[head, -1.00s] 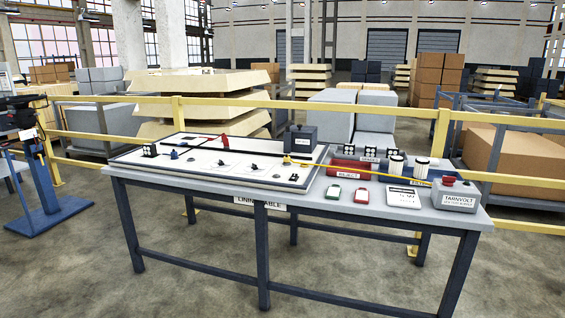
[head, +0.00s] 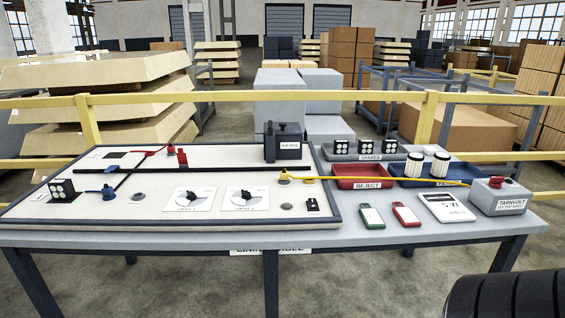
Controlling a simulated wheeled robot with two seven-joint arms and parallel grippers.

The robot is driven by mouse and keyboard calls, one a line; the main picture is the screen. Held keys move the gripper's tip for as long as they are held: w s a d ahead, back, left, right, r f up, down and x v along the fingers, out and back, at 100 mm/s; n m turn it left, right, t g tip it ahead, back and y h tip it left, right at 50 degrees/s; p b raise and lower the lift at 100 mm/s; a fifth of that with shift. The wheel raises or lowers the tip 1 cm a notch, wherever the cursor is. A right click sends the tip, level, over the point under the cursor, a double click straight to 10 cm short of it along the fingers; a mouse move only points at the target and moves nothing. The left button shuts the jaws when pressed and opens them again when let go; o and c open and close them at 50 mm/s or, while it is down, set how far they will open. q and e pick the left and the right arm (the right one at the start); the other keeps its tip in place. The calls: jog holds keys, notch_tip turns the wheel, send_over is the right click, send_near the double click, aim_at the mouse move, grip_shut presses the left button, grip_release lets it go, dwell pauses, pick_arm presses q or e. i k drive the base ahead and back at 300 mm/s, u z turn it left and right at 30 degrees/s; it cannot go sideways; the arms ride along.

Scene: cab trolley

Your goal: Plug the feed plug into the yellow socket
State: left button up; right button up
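A yellow cable (head: 380,179) runs from the grey TARNVOLT supply box (head: 497,204) leftward past the red tray to the right part of the white board (head: 100,208). It ends at a small yellow piece (head: 284,177) on the board, beside the black box. Plug and socket are too small here to tell apart, and I cannot tell whether they are joined. A red piece (head: 182,158) and a blue piece (head: 109,193) sit on the board with cables at them. Neither of my grippers is in view.
A black lidded box (head: 284,146) stands at the board's back right. A red REJECT tray (head: 361,183), a blue tray (head: 407,180) with white cylinders, a green device (head: 371,216) and a red device (head: 406,215) lie right of it. A yellow rail (head: 380,97) runs behind the table.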

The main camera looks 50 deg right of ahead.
aim_at(284, 175)
jog(key=z, duration=1.15)
jog(key=i, duration=1.2)
jog(key=z, duration=1.35)
